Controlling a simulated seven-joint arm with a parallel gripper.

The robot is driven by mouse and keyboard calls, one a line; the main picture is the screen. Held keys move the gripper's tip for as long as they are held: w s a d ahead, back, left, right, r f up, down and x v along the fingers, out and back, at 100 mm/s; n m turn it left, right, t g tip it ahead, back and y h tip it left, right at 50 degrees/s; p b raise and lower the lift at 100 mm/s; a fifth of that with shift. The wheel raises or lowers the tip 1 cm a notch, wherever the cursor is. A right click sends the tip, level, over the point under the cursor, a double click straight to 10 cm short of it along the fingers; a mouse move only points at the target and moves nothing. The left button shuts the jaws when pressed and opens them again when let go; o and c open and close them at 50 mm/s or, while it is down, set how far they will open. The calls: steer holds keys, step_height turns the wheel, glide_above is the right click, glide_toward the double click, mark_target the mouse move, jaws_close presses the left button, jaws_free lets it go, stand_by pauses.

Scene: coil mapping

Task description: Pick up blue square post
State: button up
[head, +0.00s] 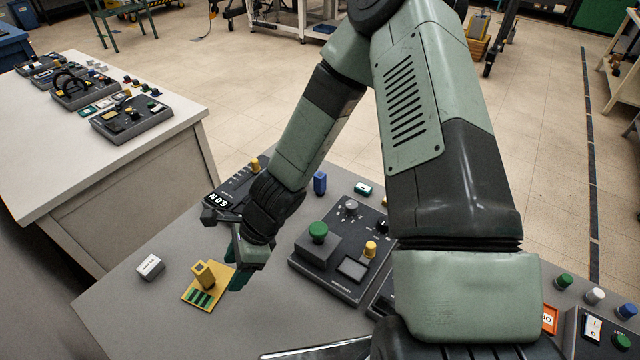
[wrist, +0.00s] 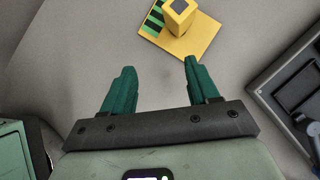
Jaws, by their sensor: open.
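A blue square post (head: 320,183) stands upright on the grey table, behind the black control panel and to the right of my forearm in the head view. It does not show in the wrist view. My gripper (head: 238,278) is low over the table at the left, apart from the post, beside a yellow plate (head: 222,291) that bears a yellow block (head: 204,275) and green stripes. In the wrist view my gripper's two green fingers (wrist: 157,88) are spread with nothing between them. The plate (wrist: 207,38) lies just beyond the right fingertip.
A control panel (head: 336,277) with a green knob stands right of my gripper. A display box reading "60N" (head: 222,200) is behind it. A white block (head: 150,267) lies at the left.

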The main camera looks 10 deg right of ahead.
steer(key=w+d+r+m+t+y, duration=0.1)
steer(key=w+d+m+t+y, duration=0.15)
steer(key=w+d, duration=0.55)
steer(key=m+t, duration=0.9)
glide_toward(324, 177)
steer(key=shift+w+d+f+y, duration=0.25)
steer(key=shift+w+f, duration=0.1)
steer(key=shift+f, duration=0.2)
steer(key=shift+w+f, duration=0.1)
steer(key=shift+w, duration=0.1)
steer(key=x, duration=0.4)
steer(key=shift+w+a+f, duration=0.15)
steer(key=shift+a, duration=0.2)
steer(key=shift+a+r+x, duration=0.15)
steer(key=shift+x, duration=1.25)
steer(key=shift+a+r+x, duration=0.1)
steer(key=shift+r+x, duration=0.05)
steer(key=shift+x, duration=1.2)
steer(key=c, duration=1.1)
